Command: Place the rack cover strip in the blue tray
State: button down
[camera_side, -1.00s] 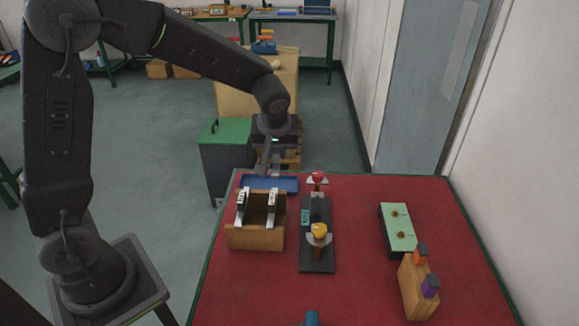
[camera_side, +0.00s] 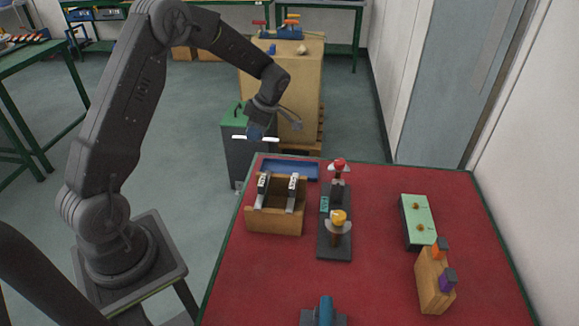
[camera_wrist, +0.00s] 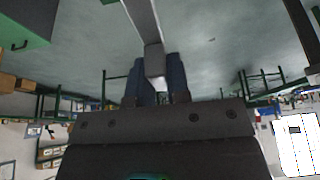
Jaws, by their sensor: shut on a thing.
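The rack cover strip (camera_side: 240,137) is a thin pale bar, held roughly level in the side view. My gripper (camera_side: 256,134) is shut on it near its middle. In the wrist view the strip (camera_wrist: 140,18) runs up out of the picture from between the blue fingertips of my gripper (camera_wrist: 155,80). The blue tray (camera_side: 290,176) lies at the far left corner of the red table. In the side view the strip is above and left of the tray, apart from it, with the dark bin behind it. The tray looks empty.
A wooden box (camera_side: 275,222) with two upright pieces stands just in front of the tray. A black stand (camera_side: 334,245) with red and yellow knobs is right of it. A green-topped box (camera_side: 418,222) and a wooden block (camera_side: 432,285) stand further right. A green-lidded bin (camera_side: 236,118) is beyond the table.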

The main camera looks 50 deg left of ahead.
send_over(285, 170)
jog(key=d, duration=0.1)
jog(key=f, duration=0.4)
jog(key=w+f, duration=0.1)
jog(key=f, duration=0.1)
jog(key=shift+f, duration=1.9)
jog(key=shift+f, duration=0.1)
jog(key=c, duration=1.5)
grip_release()
jog(key=shift+f, duration=0.1)
jog(key=o, duration=0.4)
